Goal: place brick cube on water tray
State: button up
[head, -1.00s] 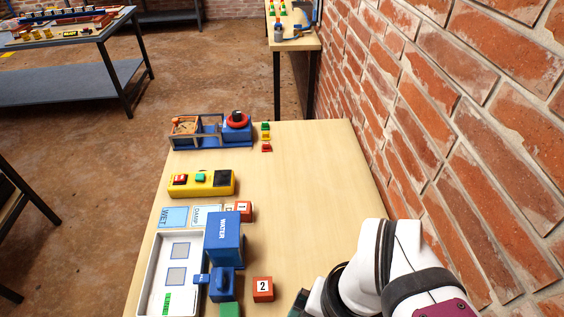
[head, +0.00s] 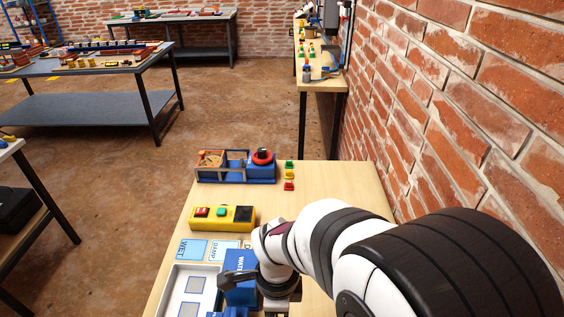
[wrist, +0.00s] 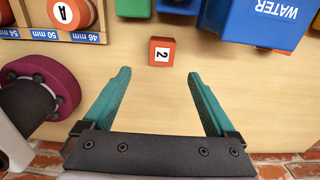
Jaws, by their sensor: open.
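A small orange-red cube marked 2 (wrist: 162,51), which looks like the brick cube, sits on the wooden bench in the wrist view. My gripper (wrist: 158,76) is open and empty, its two teal fingers spread. The cube lies just beyond the fingertips, roughly centred between them and not enclosed. The white water tray (head: 164,300) is at the lower left of the head view, partly cut off by the frame. In the head view my arm hides the cube and the gripper's fingers.
A blue WATER box (head: 233,262) stands between the tray and my arm; it shows at the wrist view's upper right (wrist: 262,32). A yellow button box (head: 222,218) and a blue-framed rig (head: 236,172) stand farther back. A brick wall (head: 450,120) borders the bench's right.

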jog(key=f, duration=1)
jog(key=shift+w+a+f, duration=0.2)
jog(key=shift+a+f, duration=0.05)
grip_shut()
